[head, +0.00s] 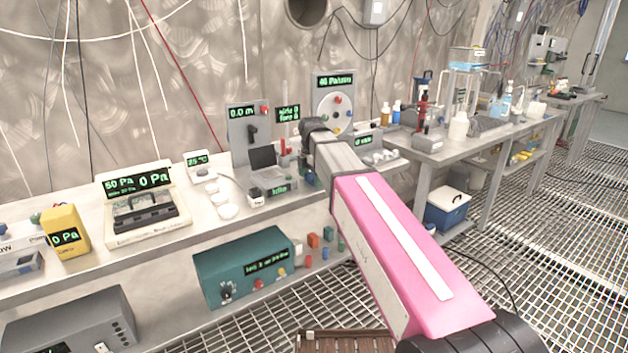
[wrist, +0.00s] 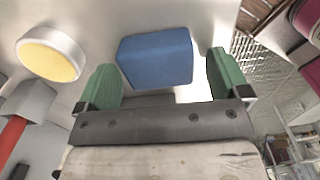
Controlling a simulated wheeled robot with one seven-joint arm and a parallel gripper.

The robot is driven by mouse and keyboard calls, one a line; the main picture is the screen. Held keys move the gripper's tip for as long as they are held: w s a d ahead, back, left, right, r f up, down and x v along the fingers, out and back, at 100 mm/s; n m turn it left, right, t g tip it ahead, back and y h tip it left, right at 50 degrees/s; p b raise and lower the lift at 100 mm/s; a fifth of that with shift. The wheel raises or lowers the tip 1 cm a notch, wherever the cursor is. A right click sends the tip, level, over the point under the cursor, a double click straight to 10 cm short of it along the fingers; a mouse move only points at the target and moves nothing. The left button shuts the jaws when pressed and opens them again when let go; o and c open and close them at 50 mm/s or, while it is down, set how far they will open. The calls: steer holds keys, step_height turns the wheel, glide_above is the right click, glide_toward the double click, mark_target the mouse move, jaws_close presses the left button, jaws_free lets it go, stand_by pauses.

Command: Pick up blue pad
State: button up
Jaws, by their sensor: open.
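The blue pad (wrist: 156,58) is a blue block with rounded edges, in the upper middle of the wrist view. It lies between and just beyond the two green finger pads of my gripper (wrist: 165,80). My gripper is open and empty, with a finger on each side of the blue pad. A gap shows on the left and on the right, and I cannot tell whether either finger touches it. In the head view my arm hides the gripper's end and the blue pad cannot be made out.
A round white piece with a yellow face (wrist: 52,54) is left of the gripper. A red-handled thing (wrist: 14,138) shows at lower left.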

mark_target(312, 175)
steer(key=shift+f, duration=0.2)
steer(key=c, duration=1.1)
steer(key=shift+o, duration=0.2)
steer(key=shift+r, duration=0.2)
step_height(312, 175, up, 4)
steer(key=shift+f, duration=0.2)
steer(key=s+a+r, duration=0.7)
steer(key=s+a, duration=0.1)
steer(key=shift+s, duration=0.3)
